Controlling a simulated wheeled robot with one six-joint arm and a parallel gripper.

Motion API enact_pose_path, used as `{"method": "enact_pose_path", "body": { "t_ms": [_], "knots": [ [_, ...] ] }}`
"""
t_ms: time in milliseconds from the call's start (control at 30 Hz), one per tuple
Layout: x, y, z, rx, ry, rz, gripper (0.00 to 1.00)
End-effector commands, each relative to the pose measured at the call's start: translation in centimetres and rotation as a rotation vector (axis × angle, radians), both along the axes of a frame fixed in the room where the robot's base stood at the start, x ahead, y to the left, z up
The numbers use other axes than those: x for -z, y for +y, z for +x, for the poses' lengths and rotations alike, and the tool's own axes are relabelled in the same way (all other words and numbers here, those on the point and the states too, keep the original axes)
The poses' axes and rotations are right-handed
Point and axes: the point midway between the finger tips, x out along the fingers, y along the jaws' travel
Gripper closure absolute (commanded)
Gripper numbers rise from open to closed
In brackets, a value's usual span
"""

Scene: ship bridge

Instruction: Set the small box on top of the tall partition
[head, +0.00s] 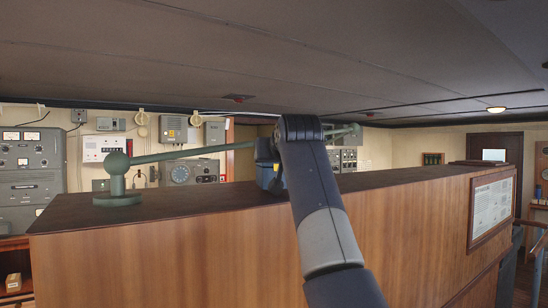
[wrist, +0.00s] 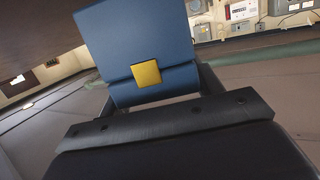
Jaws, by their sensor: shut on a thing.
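The small box (head: 265,172) is blue with a yellow patch. In the head view it shows just left of my arm, partly hidden by it, over the dark top of the tall wooden partition (head: 160,252). I cannot tell whether its underside touches that top. In the wrist view the blue box (wrist: 131,28) fills the upper middle, with its yellow latch facing me. My gripper (wrist: 156,92) is shut on the box, a finger at either side. In the head view the fingers are hidden behind my arm.
A green-grey lever on a round base (head: 117,198) stands on the partition's left end, its long rod reaching right behind the box. A framed notice (head: 491,206) hangs on the partition's right face. The top right of my arm looks clear. Instrument panels (head: 32,165) line the back wall.

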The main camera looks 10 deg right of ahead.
Motion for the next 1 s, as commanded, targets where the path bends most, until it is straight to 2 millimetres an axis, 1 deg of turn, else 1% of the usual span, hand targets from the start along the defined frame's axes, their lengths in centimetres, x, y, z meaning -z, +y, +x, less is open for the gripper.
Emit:
{"method": "enact_pose_path", "body": {
  "t_ms": [500,533,800,833,1000],
  "knots": [
    [1.0,0.0,-0.1,0.000,-0.002,0.000,0.74],
    [0.9,0.0,-0.1,0.000,-0.002,0.000,0.37],
    [0.9,0.0,0.0,0.000,-0.001,0.000,0.15],
    [1.0,0.0,0.0,0.000,-0.001,0.000,0.13],
    [1.1,0.0,0.0,0.000,0.002,0.000,0.13]
  ]
}}
